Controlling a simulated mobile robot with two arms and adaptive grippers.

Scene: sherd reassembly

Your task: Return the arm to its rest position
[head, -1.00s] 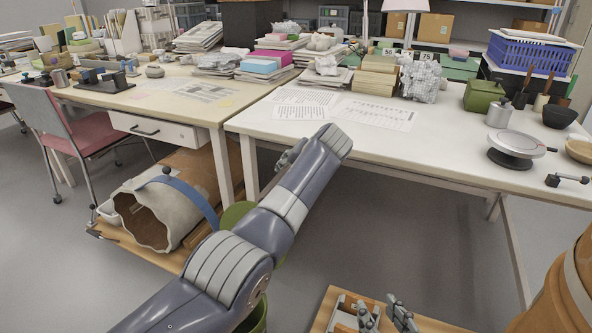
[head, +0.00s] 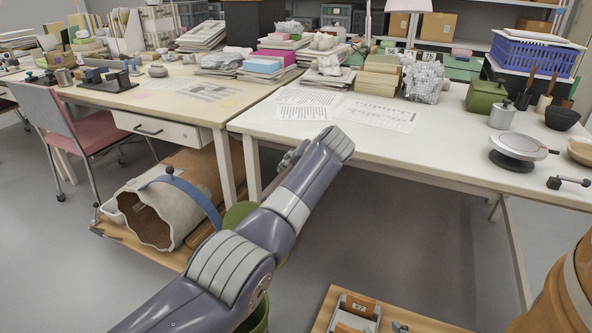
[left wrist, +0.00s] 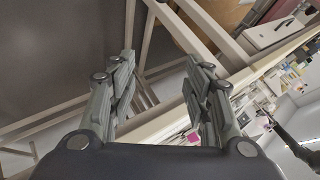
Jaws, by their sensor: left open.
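My left arm (head: 245,255) reaches from the lower left up to the front edge of the white table (head: 455,150). My left gripper (head: 289,157) shows only in part beside the arm's far end, in front of the table edge. In the left wrist view the left gripper (left wrist: 160,100) has its two fingers wide apart with nothing between them. Of my right gripper, only what looks like a small grey tip (head: 399,328) shows at the bottom edge, so its state is hidden.
A wooden board (head: 335,303) with a labelled box (head: 357,306) is at the bottom. A large jar (head: 568,290) stands at lower right. A broken vessel (head: 150,215) lies under the left desk. A turntable (head: 515,148) and papers are on the white table.

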